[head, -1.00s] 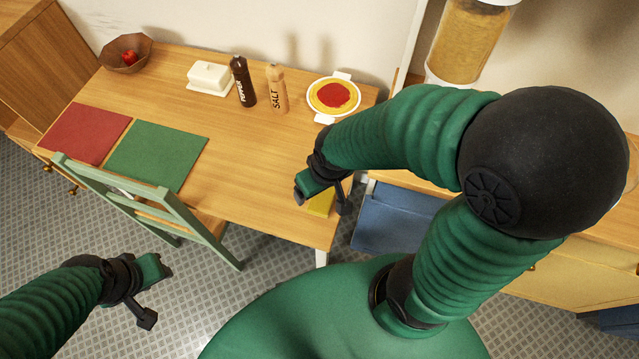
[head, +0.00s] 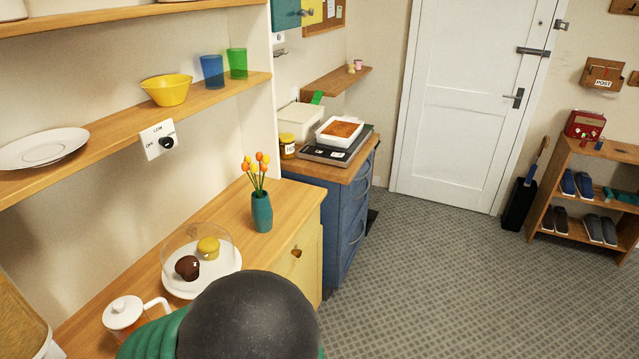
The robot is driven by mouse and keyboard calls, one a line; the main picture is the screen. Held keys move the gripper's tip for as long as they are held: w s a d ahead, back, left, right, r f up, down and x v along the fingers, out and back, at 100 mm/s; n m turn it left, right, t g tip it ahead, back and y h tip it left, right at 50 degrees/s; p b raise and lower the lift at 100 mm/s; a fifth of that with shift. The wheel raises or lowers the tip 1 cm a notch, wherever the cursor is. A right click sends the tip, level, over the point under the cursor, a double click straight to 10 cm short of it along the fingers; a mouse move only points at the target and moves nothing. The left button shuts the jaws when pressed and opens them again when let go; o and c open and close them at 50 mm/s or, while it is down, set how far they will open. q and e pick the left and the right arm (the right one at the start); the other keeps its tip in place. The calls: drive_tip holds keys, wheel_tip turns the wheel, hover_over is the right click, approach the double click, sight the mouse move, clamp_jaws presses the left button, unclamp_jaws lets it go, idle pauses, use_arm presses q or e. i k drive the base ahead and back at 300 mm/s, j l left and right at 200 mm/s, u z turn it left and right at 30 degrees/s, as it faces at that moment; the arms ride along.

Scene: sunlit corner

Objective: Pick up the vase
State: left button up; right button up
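The vase (head: 262,212) is teal and slim. It stands upright on the wooden counter (head: 290,205) near its right end, with several orange and yellow flowers (head: 257,168) in it. Part of my own arm, dark and green, shows at the bottom of the view, in front of the counter and apart from the vase. Neither of my grippers shows in the head view now.
A glass-domed plate (head: 215,276) with two cakes and a white-lidded jug (head: 124,314) stand left of the vase. A shelf (head: 110,135) with a yellow bowl (head: 167,90) hangs above. A blue cabinet (head: 345,205) stands behind. Open floor (head: 430,280) lies to the right.

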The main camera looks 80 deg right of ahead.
sight(261, 209)
drive_tip(key=z, duration=2.3)
drive_tip(key=i+l+u, duration=0.75)
drive_tip(key=l, duration=0.2)
drive_tip(key=i+l+u, duration=0.1)
drive_tip(key=l+u, duration=0.15)
drive_tip(key=l, duration=0.15)
